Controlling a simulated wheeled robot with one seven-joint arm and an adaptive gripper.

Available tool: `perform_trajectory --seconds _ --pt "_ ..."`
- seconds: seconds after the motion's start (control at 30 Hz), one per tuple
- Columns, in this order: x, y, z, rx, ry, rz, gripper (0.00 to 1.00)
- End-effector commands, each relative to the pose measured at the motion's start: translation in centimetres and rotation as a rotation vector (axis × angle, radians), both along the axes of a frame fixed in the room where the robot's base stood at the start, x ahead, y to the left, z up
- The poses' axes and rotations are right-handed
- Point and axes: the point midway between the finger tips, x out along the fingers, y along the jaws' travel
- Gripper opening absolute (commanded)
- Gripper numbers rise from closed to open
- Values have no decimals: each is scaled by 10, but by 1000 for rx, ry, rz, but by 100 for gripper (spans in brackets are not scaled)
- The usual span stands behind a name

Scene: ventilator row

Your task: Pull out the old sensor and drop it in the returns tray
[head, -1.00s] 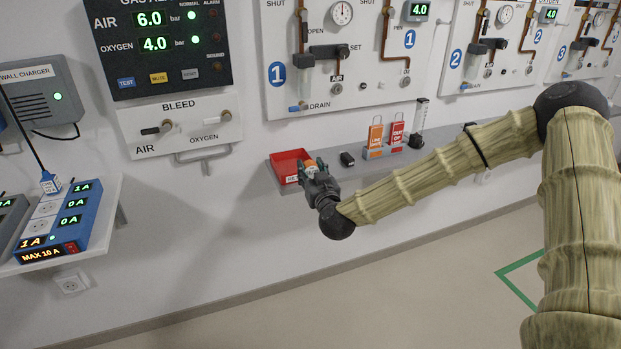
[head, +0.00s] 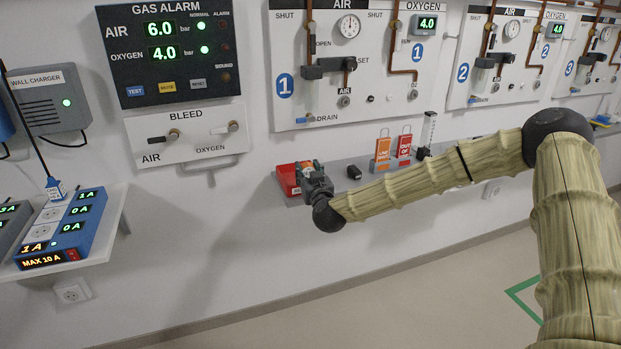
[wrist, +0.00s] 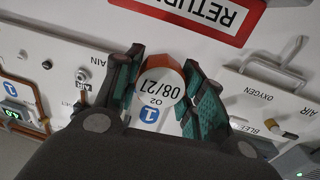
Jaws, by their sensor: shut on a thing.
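My gripper (head: 312,173) is shut on the old sensor (wrist: 160,88), a short round piece with an orange rim. Its white end face reads O2, 08/27 and a blue 1 in the wrist view, with a green-padded finger on each side. In the head view the sensor (head: 305,170) shows only as a small orange and white patch between the fingers. The red returns tray (head: 286,178) stands on the wall shelf at my gripper's left. My gripper overlaps the tray's right side in the picture; whether the sensor is above the tray I cannot tell.
A small black object (head: 354,172), orange (head: 382,150) and red (head: 404,147) tags and a clear tube (head: 428,133) stand along the grey shelf (head: 340,163). A bleed panel (head: 190,133) is on the wall at the left. A red-bordered RETURN sign (wrist: 190,15) shows in the wrist view.

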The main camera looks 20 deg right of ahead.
Motion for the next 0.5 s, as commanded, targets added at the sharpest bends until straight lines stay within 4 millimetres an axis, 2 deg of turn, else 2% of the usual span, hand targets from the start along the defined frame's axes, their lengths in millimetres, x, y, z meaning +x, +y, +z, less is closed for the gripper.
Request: perform_trajectory --seconds 0.37,0.5 --pt "34 1 -6 1 -1 0 0" --pt "41 2 -17 -1 0 0 0"
